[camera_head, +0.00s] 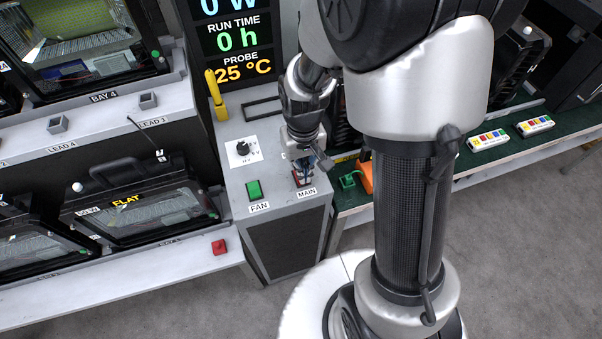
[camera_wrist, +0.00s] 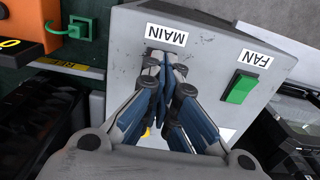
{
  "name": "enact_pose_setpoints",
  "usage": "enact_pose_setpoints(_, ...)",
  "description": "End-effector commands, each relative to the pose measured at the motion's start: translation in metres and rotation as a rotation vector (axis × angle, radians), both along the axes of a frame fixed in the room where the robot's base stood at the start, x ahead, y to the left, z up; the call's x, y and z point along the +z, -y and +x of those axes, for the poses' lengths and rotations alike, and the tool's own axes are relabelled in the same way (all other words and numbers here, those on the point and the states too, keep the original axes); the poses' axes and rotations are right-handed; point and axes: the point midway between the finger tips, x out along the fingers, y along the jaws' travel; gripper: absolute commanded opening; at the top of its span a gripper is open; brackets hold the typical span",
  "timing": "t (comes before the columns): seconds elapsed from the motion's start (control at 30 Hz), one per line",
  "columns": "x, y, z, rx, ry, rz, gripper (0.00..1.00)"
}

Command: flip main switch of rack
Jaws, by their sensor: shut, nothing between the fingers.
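The rack (camera_head: 290,229) is a grey cabinet with a sloped top panel, and this panel also shows in the wrist view (camera_wrist: 205,75). The main switch (camera_head: 297,179) is at the panel's front right, just above its MAIN label (camera_head: 307,193). Only a little red of it shows in the head view. In the wrist view the fingertips cover the switch's place beside the MAIN label (camera_wrist: 166,36). My gripper (camera_head: 303,175) is shut and empty, its tips right at the switch. I cannot tell whether they touch it. The switch's position is hidden.
A green FAN switch (camera_head: 254,190) sits left of the main switch. A black knob (camera_head: 243,148) and a yellow handle (camera_head: 216,95) are farther back. An orange box (camera_head: 365,176) stands on the green bench to the right. A red button (camera_head: 219,247) is on the left shelf.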

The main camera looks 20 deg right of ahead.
Motion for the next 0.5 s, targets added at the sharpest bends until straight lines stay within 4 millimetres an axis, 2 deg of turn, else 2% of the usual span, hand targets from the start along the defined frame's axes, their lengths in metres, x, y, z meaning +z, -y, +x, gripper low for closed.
enact_pose_setpoints(0.5, -0.0072, 0.0, -0.0001, 0.0, -0.001, 0.0, 0.0)
